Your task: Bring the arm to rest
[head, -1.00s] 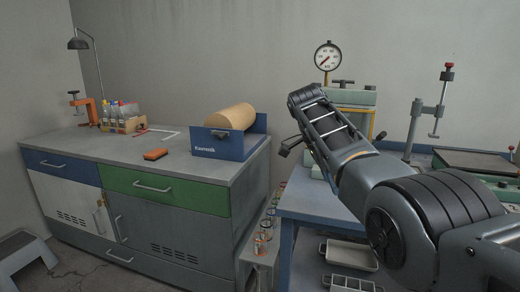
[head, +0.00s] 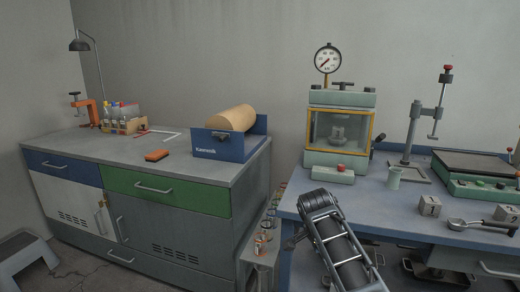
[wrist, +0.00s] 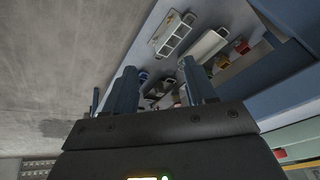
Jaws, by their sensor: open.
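My gripper (wrist: 160,88) shows in the wrist view with its two blue-grey fingers apart and nothing between them. My dark, ridged arm (head: 340,245) is low in the head view, in front of the left end of the blue bench. In the head view I cannot make out the fingers clearly. The wrist view is strongly tilted and shows bare floor on its left and shelves with small items beyond the fingers.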

